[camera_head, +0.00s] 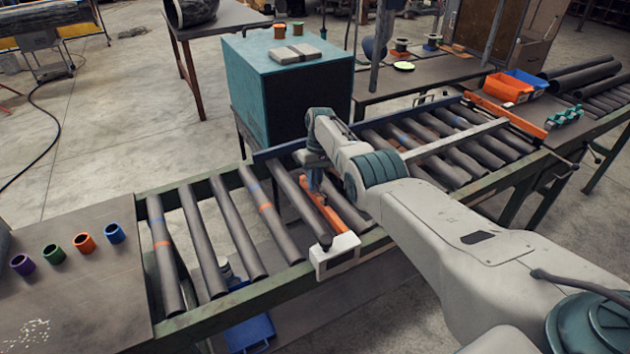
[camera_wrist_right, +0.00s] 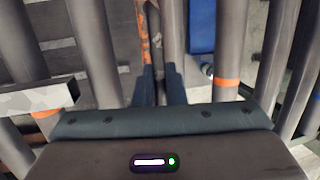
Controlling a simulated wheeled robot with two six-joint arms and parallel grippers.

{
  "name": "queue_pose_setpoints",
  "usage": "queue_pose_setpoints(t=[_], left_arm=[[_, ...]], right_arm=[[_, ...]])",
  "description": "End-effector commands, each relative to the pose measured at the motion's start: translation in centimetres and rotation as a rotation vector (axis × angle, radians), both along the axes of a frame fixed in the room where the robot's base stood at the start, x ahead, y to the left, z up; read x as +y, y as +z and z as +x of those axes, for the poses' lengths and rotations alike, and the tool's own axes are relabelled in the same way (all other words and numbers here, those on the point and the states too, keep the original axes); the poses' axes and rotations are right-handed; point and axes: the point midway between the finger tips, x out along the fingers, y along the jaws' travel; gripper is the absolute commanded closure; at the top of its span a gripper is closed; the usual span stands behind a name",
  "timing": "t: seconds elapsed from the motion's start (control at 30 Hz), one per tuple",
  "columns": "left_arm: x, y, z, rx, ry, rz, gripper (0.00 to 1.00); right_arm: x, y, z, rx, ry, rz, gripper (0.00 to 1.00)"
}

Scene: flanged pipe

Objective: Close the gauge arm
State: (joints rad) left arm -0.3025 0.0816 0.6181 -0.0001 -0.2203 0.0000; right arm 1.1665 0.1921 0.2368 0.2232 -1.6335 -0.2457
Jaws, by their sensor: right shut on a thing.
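The gauge arm (camera_head: 328,212) is a slim orange bar lying above the rollers of the conveyor, sloping toward the front rail. A white block (camera_head: 335,256) sits at its near end on that rail. My right gripper (camera_head: 314,182) points down and is shut on the orange arm near its far end. In the right wrist view the two dark fingers (camera_wrist_right: 160,88) are close together, with the orange arm (camera_wrist_right: 143,35) running up from them. The exact contact is partly hidden between the fingers. My left gripper is not in view.
Grey rollers (camera_head: 203,240) fill the green-framed conveyor on both sides. A teal box (camera_head: 285,85) stands behind it. Coloured rings (camera_head: 84,243) sit on the left plate. A second orange bar (camera_head: 505,113), bins (camera_head: 508,88) and pipes lie at the right.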

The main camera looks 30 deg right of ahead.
Motion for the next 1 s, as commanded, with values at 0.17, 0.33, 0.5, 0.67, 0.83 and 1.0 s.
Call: queue_pose_setpoints(t=[0.17,0.33,0.5,0.67,0.83,1.0], left_arm=[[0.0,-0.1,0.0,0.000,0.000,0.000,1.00],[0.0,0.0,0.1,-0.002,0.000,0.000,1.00],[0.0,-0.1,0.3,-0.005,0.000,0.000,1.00],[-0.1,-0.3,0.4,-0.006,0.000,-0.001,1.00],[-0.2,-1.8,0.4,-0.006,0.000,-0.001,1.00],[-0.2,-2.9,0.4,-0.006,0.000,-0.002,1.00]], right_arm=[[0.1,-0.5,-0.3,0.009,0.001,0.002,0.70],[0.1,-0.4,-0.2,0.006,0.001,0.002,0.70],[0.0,0.2,0.0,0.003,0.000,0.001,0.70],[-0.5,2.4,0.5,0.001,0.000,0.000,0.70],[-1.1,5.5,1.2,0.002,0.001,0.001,0.70],[-1.6,8.2,1.7,0.005,0.001,0.002,0.70]])
